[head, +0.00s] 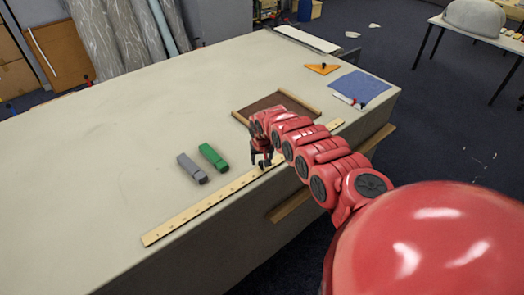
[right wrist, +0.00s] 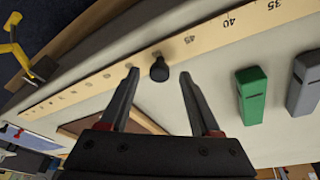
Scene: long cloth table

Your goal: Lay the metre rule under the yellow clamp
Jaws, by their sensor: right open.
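The pale wooden metre rule (head: 205,205) lies along the table's front edge. In the right wrist view, the rule (right wrist: 235,25) runs diagonally and has a black knob (right wrist: 159,72) on it. My right gripper (head: 262,162) is over the rule near its middle. In the wrist view the right gripper (right wrist: 158,76) is open, its fingertips on either side of the knob, with gaps showing. The yellow clamp (right wrist: 14,48) shows at the upper left of the wrist view, near the table edge. My arm seems to hide it in the head view. My left gripper is not in view.
A green block (head: 213,157) and a grey block (head: 192,168) lie behind the rule. A brown board with wooden edges (head: 277,101), a blue cloth (head: 360,87) and an orange set square (head: 322,68) lie farther right. The left of the table (head: 90,150) is clear.

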